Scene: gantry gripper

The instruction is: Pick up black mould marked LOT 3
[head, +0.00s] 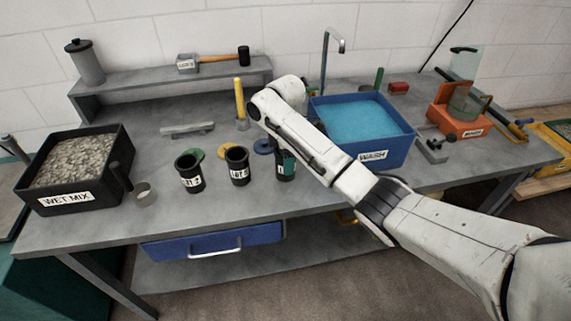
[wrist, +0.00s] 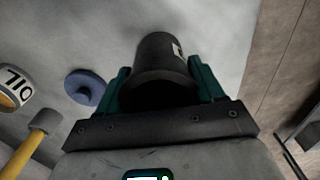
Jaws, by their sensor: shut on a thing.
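My gripper (wrist: 160,88) is shut on a black cup-shaped mould (wrist: 160,60), with a teal finger on each side of it. In the head view this black mould (head: 279,170) is rightmost of three, partly hidden by my wrist and a finger. Only a sliver of its white label shows, so its lot number cannot be read. I cannot tell whether its base touches the bench. Two other black moulds stand upright to its left: a left one (head: 187,163) and a middle one (head: 237,158), both with white labels too small to read surely.
The blue WASH tub (head: 372,157) is close on the right, beside my arm. A blue disc (head: 263,146) and a yellow-handled tool (head: 239,98) stand behind the moulds. The WET MIX tray (head: 72,206) is at the left. The bench front is mostly clear.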

